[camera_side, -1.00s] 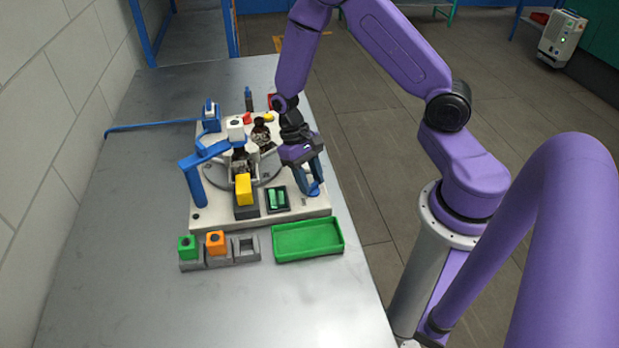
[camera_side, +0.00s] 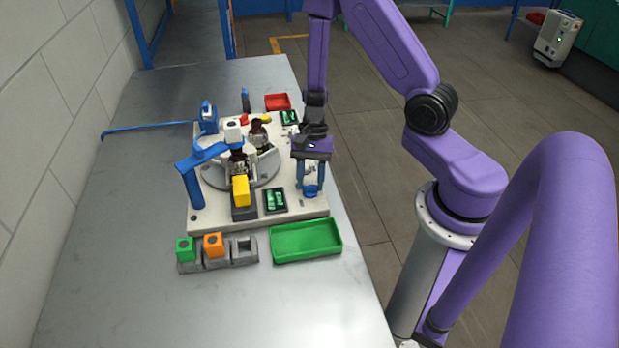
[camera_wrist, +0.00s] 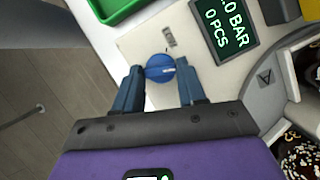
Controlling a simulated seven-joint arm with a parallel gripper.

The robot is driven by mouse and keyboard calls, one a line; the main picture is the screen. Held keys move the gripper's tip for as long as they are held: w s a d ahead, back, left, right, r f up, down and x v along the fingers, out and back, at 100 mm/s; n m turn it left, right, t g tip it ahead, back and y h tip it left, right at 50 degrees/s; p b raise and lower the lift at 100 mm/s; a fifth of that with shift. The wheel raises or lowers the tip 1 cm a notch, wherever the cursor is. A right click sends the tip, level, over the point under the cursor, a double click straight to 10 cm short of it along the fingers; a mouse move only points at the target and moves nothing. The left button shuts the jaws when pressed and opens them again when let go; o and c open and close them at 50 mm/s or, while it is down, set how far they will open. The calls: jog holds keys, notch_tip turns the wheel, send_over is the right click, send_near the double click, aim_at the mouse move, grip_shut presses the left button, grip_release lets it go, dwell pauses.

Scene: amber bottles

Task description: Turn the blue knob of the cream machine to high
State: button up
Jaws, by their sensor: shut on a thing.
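The cream machine (camera_side: 205,215) stands on the metal table, and its base also shows in the wrist view (camera_wrist: 135,40). The round blue knob (camera_wrist: 160,68) sits near the base's edge, with a thin pale mark across its top. In the side view the knob (camera_side: 310,191) is at the machine's right edge, partly covered by the fingers. My gripper (camera_wrist: 159,84) points down with a blue finger on each side of the knob, shut on it. A small grey label (camera_wrist: 169,37) lies beside the knob; its marks are too small to read.
A display (camera_wrist: 224,20) reading BAR and 0 PCS is close to the knob. A green tray (camera_side: 306,241) and a grey rack (camera_side: 218,262) with green and orange blocks stand in front. Dark bottles (camera_side: 258,134) stand on the turntable. A red tray (camera_side: 277,101) is behind.

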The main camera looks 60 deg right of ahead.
jog(key=m+t, duration=0.1)
jog(key=m, duration=0.1)
jog(key=m+t, duration=0.1)
jog(key=m, duration=0.1)
jog(key=shift+s+d+m, duration=0.15)
jog(key=shift+m, duration=0.45)
dwell(0.3)
jog(key=o, duration=1.1)
jog(key=shift+c, duration=0.2)
jog(key=shift+r, duration=0.1)
jog(key=shift+v, duration=2.15)
jog(key=v, duration=1.3)
jog(key=shift+d, duration=0.2)
